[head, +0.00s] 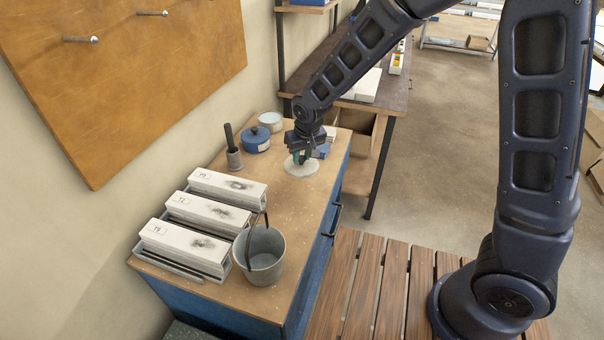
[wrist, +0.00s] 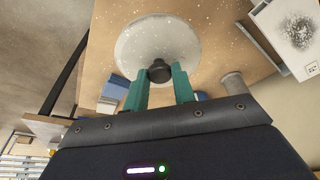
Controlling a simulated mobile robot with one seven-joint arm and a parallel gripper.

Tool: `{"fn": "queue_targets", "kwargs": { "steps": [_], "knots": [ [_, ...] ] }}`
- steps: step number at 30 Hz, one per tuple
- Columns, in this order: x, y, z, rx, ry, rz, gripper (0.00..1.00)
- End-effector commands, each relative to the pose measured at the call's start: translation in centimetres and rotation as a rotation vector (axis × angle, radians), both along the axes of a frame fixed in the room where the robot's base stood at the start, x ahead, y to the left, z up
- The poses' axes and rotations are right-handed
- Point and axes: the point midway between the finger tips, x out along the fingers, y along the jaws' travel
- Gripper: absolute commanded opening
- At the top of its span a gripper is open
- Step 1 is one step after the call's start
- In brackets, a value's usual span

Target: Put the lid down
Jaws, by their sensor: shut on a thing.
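The lid (head: 301,169) is a pale grey round disc over the far part of the wooden bench top (head: 290,205). In the wrist view the lid (wrist: 140,48) has a dark knob (wrist: 160,72) at its middle. My gripper (head: 299,155) is above the lid with its green fingers on either side of the knob, shut on it. It also shows in the wrist view (wrist: 160,82). The lid looks about level and close to the bench top; I cannot tell whether it touches. A grey bucket (head: 268,272) with a dark handle stands open at the near end.
Three white boxes (head: 190,242) lie at the left. A grey cup (head: 235,160) with a dark-handled tool, a blue lidded pot (head: 256,144) and a pale tin (head: 270,123) stand left of and behind the lid. Small blue and white blocks (head: 323,150) are close behind my gripper. The bench middle is clear.

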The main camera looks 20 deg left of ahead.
Motion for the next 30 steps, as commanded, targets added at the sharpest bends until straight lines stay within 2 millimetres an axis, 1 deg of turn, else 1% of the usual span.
{"fn": "queue_targets", "kwargs": {
  "steps": [1,4,6,13,20,22,30],
  "knots": [
    [0.0,0.0,-1.1,-0.004,0.001,0.000,0.04],
    [0.0,-0.1,-2.6,-0.003,0.001,-0.001,0.04],
    [0.0,0.0,-3.3,-0.002,0.001,-0.001,0.04],
    [0.0,0.0,-4.5,-0.001,0.001,-0.001,0.04],
    [0.0,0.0,-7.3,-0.002,0.001,-0.001,0.04],
    [0.0,0.0,-7.6,0.000,0.000,-0.001,0.04],
    [0.0,0.0,-7.7,0.000,0.000,-0.001,0.04]
  ]
}}
